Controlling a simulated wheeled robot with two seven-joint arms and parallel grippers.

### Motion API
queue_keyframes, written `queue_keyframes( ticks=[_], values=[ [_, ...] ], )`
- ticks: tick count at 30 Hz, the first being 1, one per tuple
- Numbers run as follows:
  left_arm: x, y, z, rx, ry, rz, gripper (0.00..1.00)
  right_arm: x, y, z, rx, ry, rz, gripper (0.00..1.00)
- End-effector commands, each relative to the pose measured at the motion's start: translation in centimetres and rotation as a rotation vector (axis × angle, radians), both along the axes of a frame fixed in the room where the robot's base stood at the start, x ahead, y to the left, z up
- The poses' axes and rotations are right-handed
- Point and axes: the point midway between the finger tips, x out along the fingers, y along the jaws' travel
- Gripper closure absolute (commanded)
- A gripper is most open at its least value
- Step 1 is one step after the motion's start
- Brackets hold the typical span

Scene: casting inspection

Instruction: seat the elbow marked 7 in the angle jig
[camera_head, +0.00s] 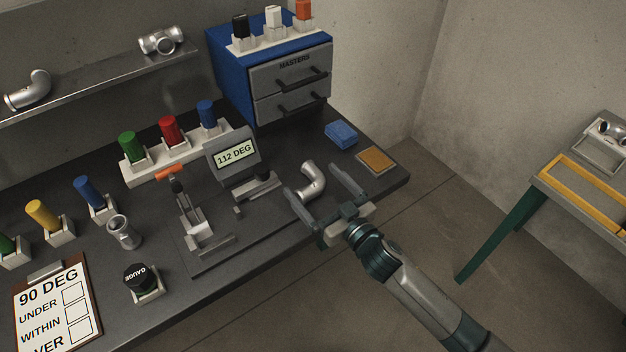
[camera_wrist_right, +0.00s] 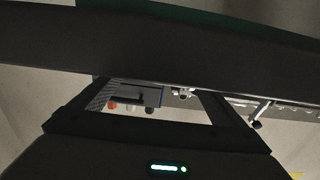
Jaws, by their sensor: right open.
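A silvery elbow (camera_head: 314,178) is on the dark bench near the right end of the angle jig; I can read no number on it. The angle jig (camera_head: 208,243) has a dark base plate, grey blocks, an orange-handled clamp (camera_head: 170,173) and a display (camera_head: 236,154) reading 112 DEG. My right gripper (camera_head: 318,186) is open, its fingers either side of the elbow in the head view; I cannot tell whether they touch it. The right wrist view shows dark gripper parts but no elbow. My left gripper is out of view.
A second elbow (camera_head: 30,91) and a tee-like fitting (camera_head: 161,40) are on the shelf. A short fitting (camera_head: 123,233) stands left of the jig. A blue drawer cabinet (camera_head: 226,75), blue block (camera_head: 341,133) and orange-topped pad (camera_head: 376,160) lie behind.

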Motion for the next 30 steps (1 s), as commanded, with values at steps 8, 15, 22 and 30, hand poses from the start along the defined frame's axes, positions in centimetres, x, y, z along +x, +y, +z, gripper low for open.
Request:
queue_keyframes(
  ticks=[8,15,22,30],
  values=[
    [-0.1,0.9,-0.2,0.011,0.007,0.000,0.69,0.4,0.3,-0.1,0.000,0.001,0.001,0.05],
    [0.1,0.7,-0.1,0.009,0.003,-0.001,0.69,0.3,0.3,-0.1,0.000,0.001,0.001,0.05],
    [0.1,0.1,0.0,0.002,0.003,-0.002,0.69,0.3,0.3,-0.1,0.000,0.001,0.001,0.51],
    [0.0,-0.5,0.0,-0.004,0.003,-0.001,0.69,0.4,0.3,0.1,0.001,-0.002,0.002,0.62]
  ],
)
